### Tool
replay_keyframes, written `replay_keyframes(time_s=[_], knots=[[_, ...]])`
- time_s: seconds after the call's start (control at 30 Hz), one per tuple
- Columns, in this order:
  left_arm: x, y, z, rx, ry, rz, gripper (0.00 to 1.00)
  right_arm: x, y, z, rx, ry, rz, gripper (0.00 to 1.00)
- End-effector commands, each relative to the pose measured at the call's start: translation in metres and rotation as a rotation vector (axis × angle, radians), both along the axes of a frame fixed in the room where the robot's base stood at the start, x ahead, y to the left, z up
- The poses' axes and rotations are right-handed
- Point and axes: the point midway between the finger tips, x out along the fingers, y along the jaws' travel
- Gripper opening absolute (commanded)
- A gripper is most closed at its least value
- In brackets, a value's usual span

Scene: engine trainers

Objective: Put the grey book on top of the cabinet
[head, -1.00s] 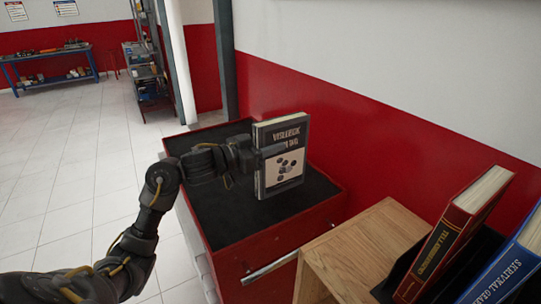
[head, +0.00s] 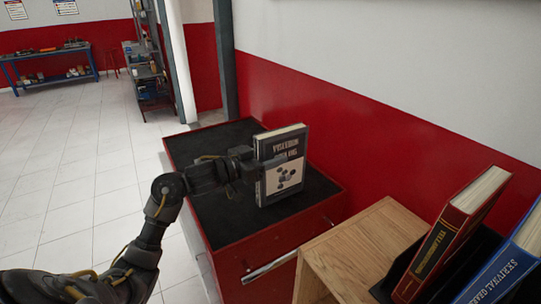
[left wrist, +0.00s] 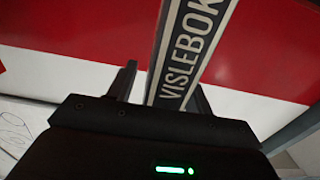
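The grey book (head: 281,168) stands upright on the black top of the red cabinet (head: 215,215), with its front cover facing me; its bottom edge appears to rest on the top. My left gripper (head: 258,168) is at the book's left side, with one finger in front of the cover. In the left wrist view the lettered spine of the book (left wrist: 183,65) lies between the two fingers of my left gripper (left wrist: 163,88). A gap shows between the left finger and the book, so the gripper looks open around it. My right gripper is not in view.
A wooden box (head: 365,245) stands right of the cabinet. A red book (head: 450,235) and a blue book (head: 510,262) lean in a black holder at the right. A red and white wall runs behind the cabinet. Much of the cabinet top is clear.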

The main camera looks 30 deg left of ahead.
Motion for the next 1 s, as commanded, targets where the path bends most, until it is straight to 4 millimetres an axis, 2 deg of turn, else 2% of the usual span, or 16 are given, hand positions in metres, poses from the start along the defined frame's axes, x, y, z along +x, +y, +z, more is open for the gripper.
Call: replay_keyframes(time_s=[0.17,0.27,0.7,0.83,1.0], knots=[[0.0,0.0,0.003,0.0,-0.001,0.0,0.51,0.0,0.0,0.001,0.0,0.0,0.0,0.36],[-0.007,0.005,0.001,0.003,-0.002,0.002,0.51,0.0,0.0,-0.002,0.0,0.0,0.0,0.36],[-0.081,0.047,0.0,0.005,0.001,0.0,0.51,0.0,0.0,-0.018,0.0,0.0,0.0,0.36],[-0.095,0.056,0.0,0.002,0.001,0.001,0.51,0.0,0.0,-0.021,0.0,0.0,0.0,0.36],[-0.103,0.06,0.002,0.001,0.0,-0.001,0.51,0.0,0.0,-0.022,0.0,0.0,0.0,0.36]])
